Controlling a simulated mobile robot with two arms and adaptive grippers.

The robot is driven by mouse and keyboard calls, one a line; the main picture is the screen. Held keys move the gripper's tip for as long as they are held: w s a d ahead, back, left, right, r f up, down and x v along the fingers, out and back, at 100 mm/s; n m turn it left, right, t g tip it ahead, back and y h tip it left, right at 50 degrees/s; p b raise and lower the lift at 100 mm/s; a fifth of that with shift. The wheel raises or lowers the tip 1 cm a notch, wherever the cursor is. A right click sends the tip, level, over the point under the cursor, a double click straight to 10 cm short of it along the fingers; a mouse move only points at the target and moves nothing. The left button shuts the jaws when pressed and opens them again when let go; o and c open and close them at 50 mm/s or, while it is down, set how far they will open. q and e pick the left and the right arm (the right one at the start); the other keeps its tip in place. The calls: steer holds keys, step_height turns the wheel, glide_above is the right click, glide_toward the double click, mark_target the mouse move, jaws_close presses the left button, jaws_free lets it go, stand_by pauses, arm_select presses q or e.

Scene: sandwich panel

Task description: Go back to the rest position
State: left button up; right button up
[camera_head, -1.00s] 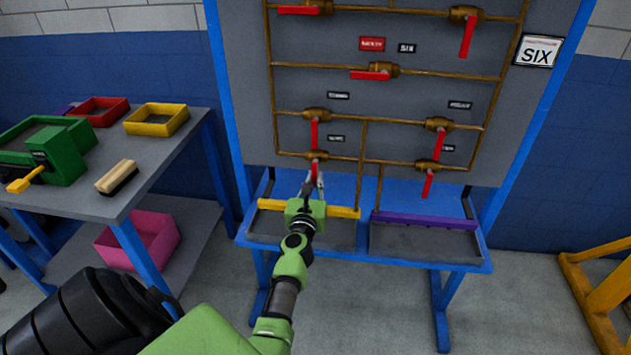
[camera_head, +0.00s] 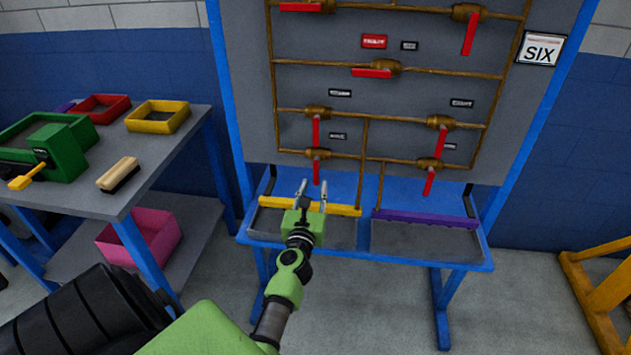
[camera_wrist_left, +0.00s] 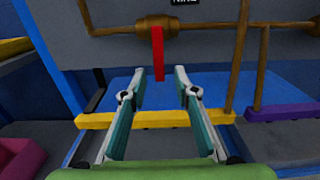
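My left gripper (camera_head: 313,192) is open and empty, in front of the lower left part of the valve panel (camera_head: 400,100). Its two fingers stand apart in the left wrist view (camera_wrist_left: 158,75). A red valve handle (camera_head: 316,172) on a brass valve (camera_head: 317,153) hangs down beyond the fingertips. In the left wrist view this red handle (camera_wrist_left: 158,52) shows between the fingers, with a gap to them. My right gripper is in neither view.
A blue bench (camera_head: 365,255) with a yellow bar (camera_head: 340,209) and a purple bar (camera_head: 425,218) stands below the panel. A grey table (camera_head: 75,200) at left holds a brush (camera_head: 118,178), a yellow tray (camera_head: 158,130) and a green machine (camera_head: 65,150).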

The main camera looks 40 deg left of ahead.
arm_select(q)
steer(key=v, duration=0.2)
steer(key=shift+s+d, duration=0.2)
stand_by(0.3)
